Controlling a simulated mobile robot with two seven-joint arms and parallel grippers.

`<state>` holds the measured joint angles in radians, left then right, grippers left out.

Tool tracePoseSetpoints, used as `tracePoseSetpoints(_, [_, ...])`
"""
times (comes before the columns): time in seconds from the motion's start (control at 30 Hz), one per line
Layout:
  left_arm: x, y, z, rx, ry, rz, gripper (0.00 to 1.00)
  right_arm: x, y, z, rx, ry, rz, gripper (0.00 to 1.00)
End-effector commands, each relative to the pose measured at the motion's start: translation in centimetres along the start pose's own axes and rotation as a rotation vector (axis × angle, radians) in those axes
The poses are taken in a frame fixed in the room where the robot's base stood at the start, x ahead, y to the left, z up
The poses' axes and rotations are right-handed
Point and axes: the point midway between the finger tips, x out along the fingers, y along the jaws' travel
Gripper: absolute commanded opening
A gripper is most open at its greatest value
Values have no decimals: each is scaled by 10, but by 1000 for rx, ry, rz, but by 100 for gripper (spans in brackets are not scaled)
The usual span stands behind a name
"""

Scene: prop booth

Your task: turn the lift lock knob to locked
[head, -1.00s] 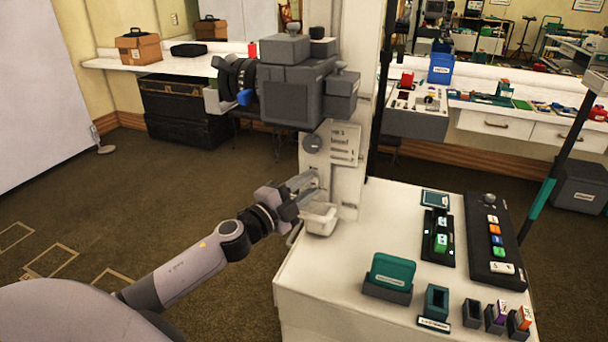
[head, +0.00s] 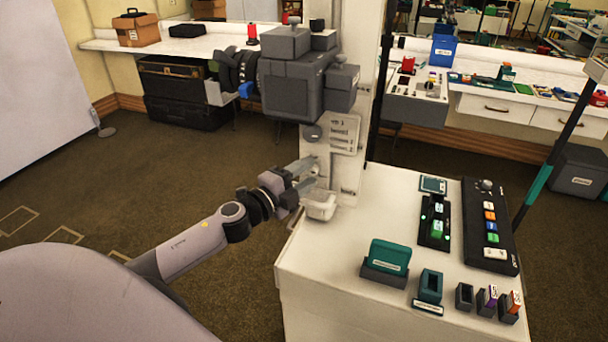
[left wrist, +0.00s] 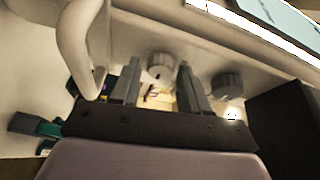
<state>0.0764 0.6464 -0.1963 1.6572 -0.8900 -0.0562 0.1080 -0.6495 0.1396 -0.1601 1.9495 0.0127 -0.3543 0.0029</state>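On the white column panel (head: 343,150) in the head view is a dark round knob (head: 313,132). A paler knob sits lower, by my left gripper (head: 311,171), partly hidden by its fingers. In the left wrist view the pale ribbed knob (left wrist: 160,68) shows between the spread fingertips of my left gripper (left wrist: 157,82). The darker knob (left wrist: 227,85) is to the right, outside the fingers. The fingers look open; contact with the pale knob cannot be told. Label text is too small to read, so which knob is the lift lock is unclear. My right gripper is not in view.
A white curved bracket (head: 320,207) juts out just below the gripper and shows close beside the fingers in the wrist view (left wrist: 84,45). The grey camera head (head: 292,85) overhangs the panel. A white console (head: 340,250) with button panels stands at right.

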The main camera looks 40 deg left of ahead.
Motion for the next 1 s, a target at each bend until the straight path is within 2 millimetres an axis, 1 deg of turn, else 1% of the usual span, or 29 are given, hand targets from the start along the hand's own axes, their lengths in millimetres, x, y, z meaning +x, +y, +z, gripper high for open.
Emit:
tracePoseSetpoints(0.3, [0,0,0,-1,0,0,56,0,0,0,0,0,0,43])
tracePoseSetpoints(0.43, [-5,1,1,-1,-1,1,56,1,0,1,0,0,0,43])
tracePoseSetpoints(0.57, [-18,2,1,0,-1,3,56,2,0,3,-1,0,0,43])
tracePoseSetpoints(0.8, [-48,2,0,0,1,2,56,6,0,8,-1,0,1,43])
tracePoseSetpoints(1.0, [-65,1,0,-2,0,1,56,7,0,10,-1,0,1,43])
